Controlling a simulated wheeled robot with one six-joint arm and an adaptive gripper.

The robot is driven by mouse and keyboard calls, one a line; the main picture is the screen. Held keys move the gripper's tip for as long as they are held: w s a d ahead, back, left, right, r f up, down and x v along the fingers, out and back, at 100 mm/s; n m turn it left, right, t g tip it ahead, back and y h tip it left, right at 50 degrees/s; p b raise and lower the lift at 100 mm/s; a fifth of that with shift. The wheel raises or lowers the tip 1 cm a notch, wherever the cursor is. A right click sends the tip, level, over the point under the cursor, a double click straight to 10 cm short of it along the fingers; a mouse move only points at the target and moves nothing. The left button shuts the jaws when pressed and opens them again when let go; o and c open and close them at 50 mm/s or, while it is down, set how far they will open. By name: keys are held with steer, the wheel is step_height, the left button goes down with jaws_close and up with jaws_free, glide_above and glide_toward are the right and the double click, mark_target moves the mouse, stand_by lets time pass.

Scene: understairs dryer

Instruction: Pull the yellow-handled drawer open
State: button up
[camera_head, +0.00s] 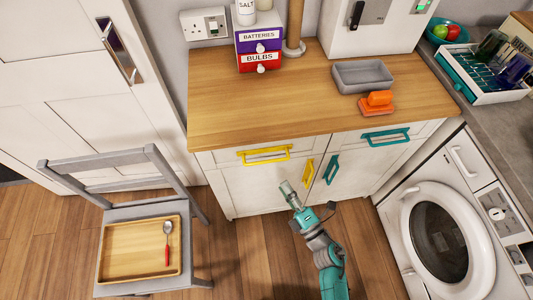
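The yellow-handled drawer (226,161) is at the upper left of the white cabinet under the wooden counter. Its front looks flush with the cabinet, so it appears closed. Its yellow handle (264,154) is a horizontal bar on the drawer front. The end of my arm, with my gripper (286,188), is in front of the cabinet, below and to the right of that handle and apart from it in the picture. The fingers are too small to make out, so I cannot tell whether they are open or shut.
The door below has an upright yellow handle (307,170), close right of my gripper. Teal handles mark the right door (331,169) and right drawer (385,136). A grey chair (119,213) with a tray stands left; a washing machine (440,235) stands right. Floor before the drawer is clear.

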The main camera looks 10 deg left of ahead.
mark_target(268, 161)
steer(key=x, duration=1)
steer(key=shift+w+a, duration=0.2)
steer(key=shift+w, duration=0.05)
jaws_close()
